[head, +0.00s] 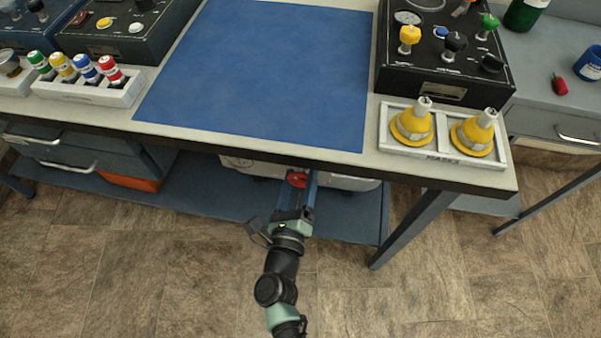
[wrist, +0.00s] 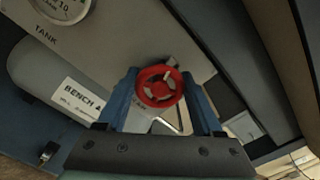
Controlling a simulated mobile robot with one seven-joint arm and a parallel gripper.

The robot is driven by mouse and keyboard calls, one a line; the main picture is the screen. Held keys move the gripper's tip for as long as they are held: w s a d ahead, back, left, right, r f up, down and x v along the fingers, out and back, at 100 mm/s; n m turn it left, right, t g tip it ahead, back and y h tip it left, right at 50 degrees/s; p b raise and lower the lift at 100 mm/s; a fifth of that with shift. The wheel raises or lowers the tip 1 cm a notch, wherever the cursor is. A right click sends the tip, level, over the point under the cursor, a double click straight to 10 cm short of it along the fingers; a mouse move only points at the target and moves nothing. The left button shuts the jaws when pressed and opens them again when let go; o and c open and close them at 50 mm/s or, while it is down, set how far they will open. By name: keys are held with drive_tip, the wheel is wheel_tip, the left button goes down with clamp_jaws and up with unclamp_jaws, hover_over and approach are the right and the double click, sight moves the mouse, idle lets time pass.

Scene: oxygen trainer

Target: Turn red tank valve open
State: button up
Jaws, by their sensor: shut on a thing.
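The red tank valve (wrist: 159,87) is a round spoked handwheel under the bench top. It also shows in the head view (head: 297,179) just beyond my gripper's end. My gripper (wrist: 160,101) has one blue finger on each side of the valve and is shut on it. In the head view, my gripper (head: 298,181) reaches in below the front edge of the bench. The pale tank (wrist: 55,85) lies behind the valve, with a "BENCH" label and a "TANK" panel beside it. Part of the valve's rim is hidden by the fingers.
The bench top edge (head: 330,158) overhangs my gripper. A bench leg (head: 411,229) stands to the right. A tray with yellow masks (head: 412,126), a blue mat (head: 270,70) and a rack of colored bottles (head: 85,90) are on top. The floor in front is clear.

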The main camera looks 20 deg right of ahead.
drive_tip(key=n+p, duration=0.2)
drive_tip(key=n, duration=0.5)
drive_tip(key=shift+p, duration=0.3)
drive_tip(key=n+p, duration=0.1)
drive_tip(key=n, duration=0.3)
drive_tip(key=n+p, duration=0.1)
drive_tip(key=n, duration=0.3)
drive_tip(key=shift+f+n+p, duration=0.15)
drive_tip(key=shift+n+p, duration=0.15)
drive_tip(key=n+p, duration=0.1)
drive_tip(key=n, duration=0.3)
drive_tip(key=n+p, duration=0.1)
drive_tip(key=n, duration=0.3)
drive_tip(key=n+p, duration=0.1)
drive_tip(key=n, duration=0.2)
drive_tip(key=shift+f+n, duration=0.1)
drive_tip(key=shift+n, duration=0.3)
drive_tip(key=shift+s+d+n+p, duration=0.1)
drive_tip(key=shift+n+p, duration=0.3)
drive_tip(key=shift+n, duration=1.4)
